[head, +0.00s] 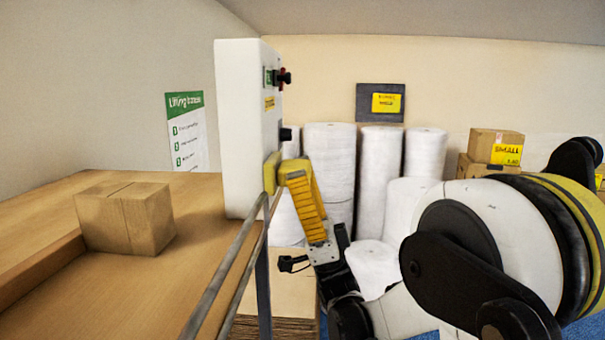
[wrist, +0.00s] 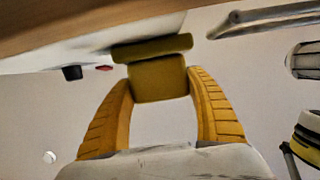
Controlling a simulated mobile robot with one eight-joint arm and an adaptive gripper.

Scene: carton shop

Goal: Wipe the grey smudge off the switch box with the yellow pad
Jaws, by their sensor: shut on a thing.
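The switch box (head: 240,130) is a tall white box standing upright, with knobs and labels on its narrow right-hand face. My gripper (head: 292,170), with yellow ribbed fingers, is shut on the yellow pad (head: 271,172) at the lower part of that face. The pad appears to be against the face. In the wrist view, the pad (wrist: 158,78) sits between my two fingertips, its flat wider end along the white box (wrist: 130,38). The grey smudge is not visible in either view; the pad may cover it.
A brown carton (head: 125,217) sits on the wooden bench (head: 75,290) at left. Metal rails (head: 222,275) run along the bench edge below the box. White rolls (head: 330,165) stand behind my gripper. Stacked cartons (head: 496,146) are at back right.

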